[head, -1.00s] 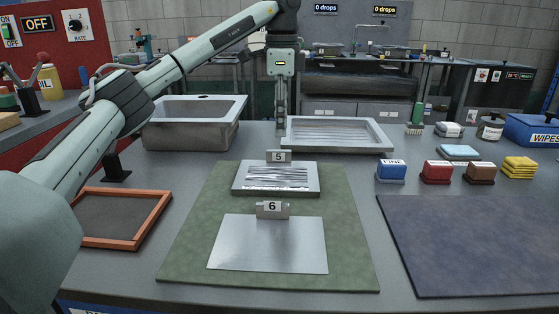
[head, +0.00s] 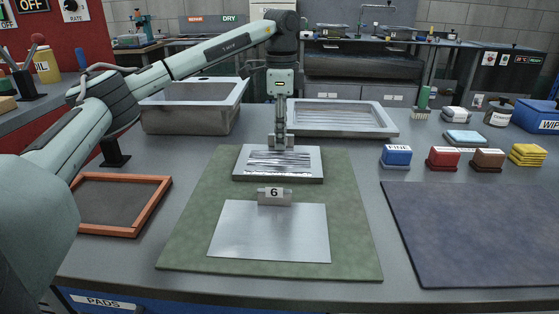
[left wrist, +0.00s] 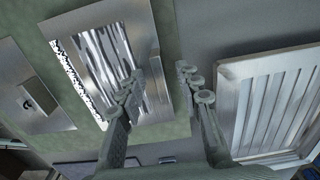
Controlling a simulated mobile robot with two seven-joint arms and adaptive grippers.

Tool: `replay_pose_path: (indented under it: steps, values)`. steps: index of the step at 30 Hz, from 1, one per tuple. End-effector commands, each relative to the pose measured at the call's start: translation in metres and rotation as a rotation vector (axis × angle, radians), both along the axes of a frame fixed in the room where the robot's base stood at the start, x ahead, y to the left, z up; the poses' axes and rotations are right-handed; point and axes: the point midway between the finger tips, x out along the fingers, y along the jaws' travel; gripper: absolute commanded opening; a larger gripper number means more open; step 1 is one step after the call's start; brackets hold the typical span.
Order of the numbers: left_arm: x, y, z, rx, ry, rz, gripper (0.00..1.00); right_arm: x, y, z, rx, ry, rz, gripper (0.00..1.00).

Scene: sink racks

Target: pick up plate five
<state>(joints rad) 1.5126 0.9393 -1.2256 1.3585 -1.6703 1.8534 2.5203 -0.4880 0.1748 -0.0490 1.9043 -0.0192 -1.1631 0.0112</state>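Plate five (head: 279,163) is a pale metal plate with a dark streaked picture, lying flat on the green mat (head: 200,225). It also shows in the left wrist view (left wrist: 147,52). Its tab with the number is hidden in the head view behind my left gripper (head: 281,141), which points down at the plate's far edge. In the left wrist view my left gripper (left wrist: 160,80) has its fingers apart, with the plate's edge between and under them; I cannot tell whether it touches. My right gripper is in no view.
Plate six (head: 269,231) lies nearer on the mat, its tab upright. A ribbed tray (head: 390,130) stands behind, a sink (head: 190,122) at back left. An orange frame (head: 151,208) is left, a dark mat (head: 480,240) right. Several coloured blocks stand at right.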

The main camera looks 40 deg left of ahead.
Motion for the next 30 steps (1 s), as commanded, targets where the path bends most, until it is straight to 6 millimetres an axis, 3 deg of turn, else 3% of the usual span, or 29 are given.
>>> replay_pose_path:
  steps: [2, 11, 30]
  values:
    - [-0.0001, 0.0001, 0.0001, 0.0, 0.0, 0.0, 0.34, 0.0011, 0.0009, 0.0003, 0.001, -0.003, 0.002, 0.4]
    - [-0.0001, -0.0001, 0.0004, 0.001, 0.001, -0.001, 0.0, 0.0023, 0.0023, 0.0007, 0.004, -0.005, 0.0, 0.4]
    - [0.0005, -0.0006, 0.01, 0.0, -0.001, -0.001, 0.0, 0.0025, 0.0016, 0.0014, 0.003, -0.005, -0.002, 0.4]
